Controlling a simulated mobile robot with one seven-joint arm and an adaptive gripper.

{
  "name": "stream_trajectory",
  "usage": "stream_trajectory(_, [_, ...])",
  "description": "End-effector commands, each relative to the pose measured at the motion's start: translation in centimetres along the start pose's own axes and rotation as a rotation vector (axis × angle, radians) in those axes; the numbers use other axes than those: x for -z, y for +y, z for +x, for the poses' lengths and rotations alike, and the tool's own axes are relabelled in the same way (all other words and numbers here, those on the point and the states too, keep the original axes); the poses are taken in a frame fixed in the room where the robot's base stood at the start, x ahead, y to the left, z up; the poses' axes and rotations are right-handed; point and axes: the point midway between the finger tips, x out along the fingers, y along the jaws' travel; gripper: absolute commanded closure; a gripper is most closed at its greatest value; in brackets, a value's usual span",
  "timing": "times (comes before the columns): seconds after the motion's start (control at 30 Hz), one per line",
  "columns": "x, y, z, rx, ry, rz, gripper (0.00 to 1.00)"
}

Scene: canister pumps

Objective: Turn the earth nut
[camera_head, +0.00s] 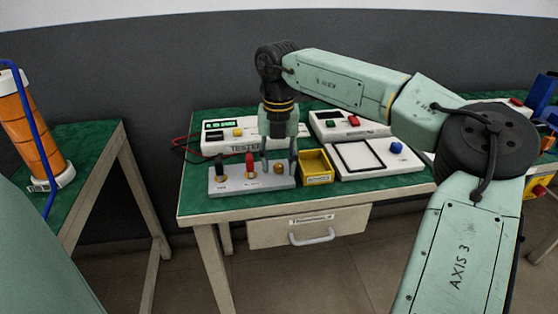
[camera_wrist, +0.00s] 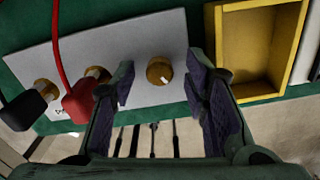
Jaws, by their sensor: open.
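A grey terminal block (camera_head: 236,184) stands at the front of the green bench top. A round brass nut (camera_head: 279,169) sits at its right end; the wrist view shows this nut (camera_wrist: 158,70) with a short white mark on its face. I take it for the earth nut. A red plug (camera_head: 249,164) and a black plug (camera_head: 220,172) sit on brass posts to its left, with leads attached. My gripper (camera_head: 279,162) points down, open and empty. Its fingers stand either side of the nut, apart from it; in the wrist view the gripper (camera_wrist: 163,86) has gaps on both sides.
A small yellow bin (camera_head: 317,167) stands close to the right of the block. Behind are a white tester (camera_head: 215,147) and a white unit with a red button (camera_head: 345,124). A white framed panel with a blue knob (camera_head: 408,162) is at right. The block's left-hand leads are near my fingers.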

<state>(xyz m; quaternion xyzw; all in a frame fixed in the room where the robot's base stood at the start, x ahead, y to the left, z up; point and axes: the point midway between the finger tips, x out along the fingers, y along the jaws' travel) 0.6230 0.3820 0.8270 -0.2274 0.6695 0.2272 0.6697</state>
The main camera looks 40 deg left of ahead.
Motion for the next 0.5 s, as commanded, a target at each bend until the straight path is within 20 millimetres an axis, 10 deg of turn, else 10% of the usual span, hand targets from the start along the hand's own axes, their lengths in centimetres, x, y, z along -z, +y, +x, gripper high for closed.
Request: stream_trajectory(0.5, [-0.1,0.0,-8.3,0.0,-0.003,0.002,0.59])
